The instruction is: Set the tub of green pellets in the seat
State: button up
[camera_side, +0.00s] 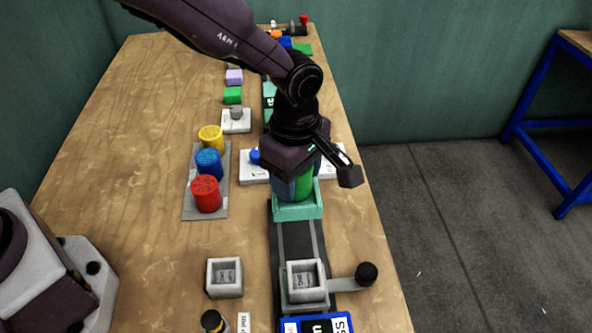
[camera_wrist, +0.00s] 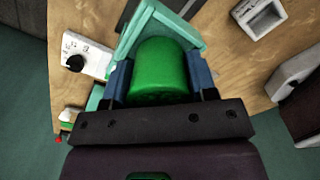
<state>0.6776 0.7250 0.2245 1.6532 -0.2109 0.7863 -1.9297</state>
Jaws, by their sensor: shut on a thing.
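The tub of green pellets (camera_wrist: 158,68) is between the two blue fingers of my gripper (camera_wrist: 158,82) in the wrist view. In the side view the green tub (camera_side: 305,186) shows below my gripper (camera_side: 293,189), which is shut on it. The tub appears upright. Directly below it is a teal square holder (camera_side: 298,211) at the far end of a dark track; its raised walls (camera_wrist: 133,32) also show beside the tub in the wrist view. I take this holder for the seat. The tub's base is hidden, so I cannot tell whether it touches the holder's floor.
A grey tray (camera_side: 221,190) with yellow, blue and red tubs stands left of my gripper. A grey square cup (camera_side: 306,287) with a black-knobbed lever (camera_side: 366,275) is nearer on the track. Another grey cup (camera_side: 224,279) stands left of it. White control boxes (camera_side: 254,168) flank the holder.

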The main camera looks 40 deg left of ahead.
jog(key=shift+f, duration=0.5)
jog(key=o, duration=1)
